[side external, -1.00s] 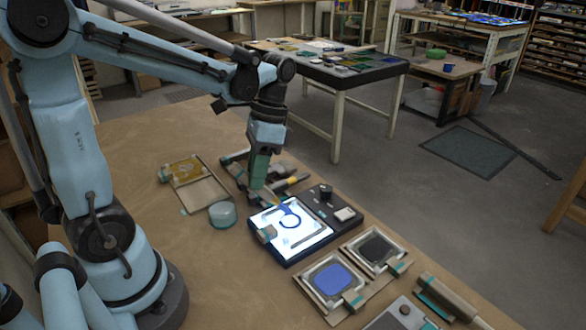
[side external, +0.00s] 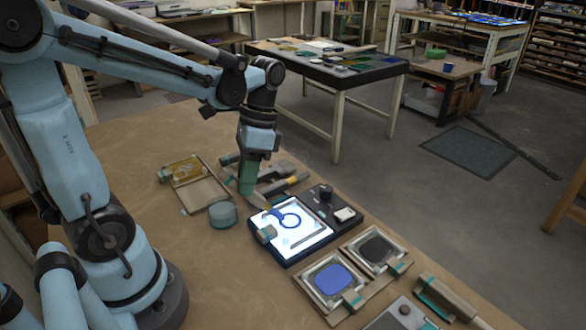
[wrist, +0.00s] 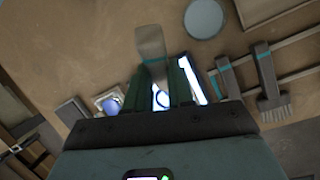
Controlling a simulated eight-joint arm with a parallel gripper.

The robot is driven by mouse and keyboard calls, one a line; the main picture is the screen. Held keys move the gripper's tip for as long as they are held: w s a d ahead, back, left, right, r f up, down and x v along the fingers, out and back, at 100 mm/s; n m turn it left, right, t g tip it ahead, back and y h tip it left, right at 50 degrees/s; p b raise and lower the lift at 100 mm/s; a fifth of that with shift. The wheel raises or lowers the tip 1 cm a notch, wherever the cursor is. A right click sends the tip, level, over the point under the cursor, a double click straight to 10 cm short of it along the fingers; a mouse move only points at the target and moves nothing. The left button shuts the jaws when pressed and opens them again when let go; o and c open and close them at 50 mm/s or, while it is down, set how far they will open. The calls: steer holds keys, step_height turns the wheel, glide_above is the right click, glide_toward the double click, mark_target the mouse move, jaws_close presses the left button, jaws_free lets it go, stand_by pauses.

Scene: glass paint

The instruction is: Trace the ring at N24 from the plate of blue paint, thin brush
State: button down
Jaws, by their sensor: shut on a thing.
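The lit panel (side external: 305,236) lies on the table with a dark blue ring (side external: 289,220) on its glass. The ring looks closed, and a blue mark runs off its left side. Part of the panel and ring shows between my fingers in the wrist view. My gripper (side external: 247,186) is shut on a brush (wrist: 151,45), whose pale end with a teal band stands out between the green fingers. It is over the panel's far left edge, left of the ring. The bristle tip is too small to make out. The plate of blue paint (side external: 333,279) lies nearer the camera. No N24 label is readable.
A dark paint plate (side external: 377,249) stands beside the blue one. A round teal-grey pot (side external: 222,214) and a tray with amber glass (side external: 186,172) lie left of the panel. Brushes lie on a rack (side external: 285,184) behind my gripper. The table's left front is bare.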

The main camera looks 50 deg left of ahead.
steer(key=shift+s+d, duration=0.4)
steer(key=shift+d, duration=0.15)
steer(key=shift+d, duration=0.3)
steer(key=shift+d, duration=0.1)
step_height(320, 180, up, 5)
steer(key=shift+f, duration=0.1)
stand_by(0.6)
stand_by(0.3)
